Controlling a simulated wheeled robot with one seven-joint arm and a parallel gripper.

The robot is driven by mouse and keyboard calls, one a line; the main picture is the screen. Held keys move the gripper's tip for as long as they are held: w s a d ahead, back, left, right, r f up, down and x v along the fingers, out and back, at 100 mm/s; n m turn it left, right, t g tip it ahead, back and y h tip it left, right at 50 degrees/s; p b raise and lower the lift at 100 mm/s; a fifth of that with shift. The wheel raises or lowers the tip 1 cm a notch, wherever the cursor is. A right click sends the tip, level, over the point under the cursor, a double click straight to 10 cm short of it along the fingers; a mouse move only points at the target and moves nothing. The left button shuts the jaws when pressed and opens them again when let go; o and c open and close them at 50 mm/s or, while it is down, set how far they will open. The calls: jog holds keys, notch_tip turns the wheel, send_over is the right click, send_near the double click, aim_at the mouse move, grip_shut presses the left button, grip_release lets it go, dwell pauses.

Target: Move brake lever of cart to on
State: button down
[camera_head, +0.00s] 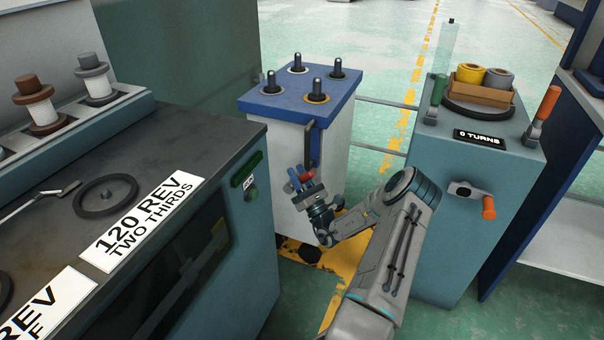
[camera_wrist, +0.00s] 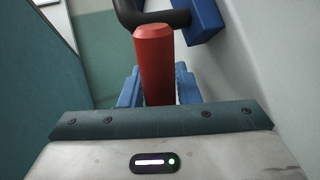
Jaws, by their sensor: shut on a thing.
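The cart (camera_head: 278,105) has a blue top and a pale body and stands in the middle of the head view. Its brake lever (camera_head: 309,175) shows as a small red grip at the cart's front, partly hidden by my gripper. In the wrist view the red lever (camera_wrist: 155,60) stands upright between the blue fingers. My gripper (camera_head: 300,181) is shut on the lever; its fingers also show in the wrist view (camera_wrist: 158,88), on both sides of the red grip. The lever's base is hidden.
A dark handle (camera_head: 313,142) hangs on the cart's front just above my gripper; it curves close behind the lever in the wrist view (camera_wrist: 150,14). A teal machine (camera_head: 240,225) stands close on the left. A teal cabinet (camera_head: 440,235) with orange handles stands right.

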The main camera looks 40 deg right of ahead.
jog(key=shift+s+f+m+t+h, duration=0.25)
jog(key=shift+f+m+t+h, duration=0.1)
jog(key=shift+m+t+h, duration=0.45)
jog(key=c, duration=1.2)
grip_release()
jog(key=shift+d, duration=0.1)
jog(key=shift+s, duration=0.1)
jog(key=p+v, duration=0.2)
jog(key=v, duration=1.1)
jog(key=shift+s+f+p, duration=0.2)
jog(key=shift+f+p, duration=0.05)
jog(key=shift+p, duration=0.05)
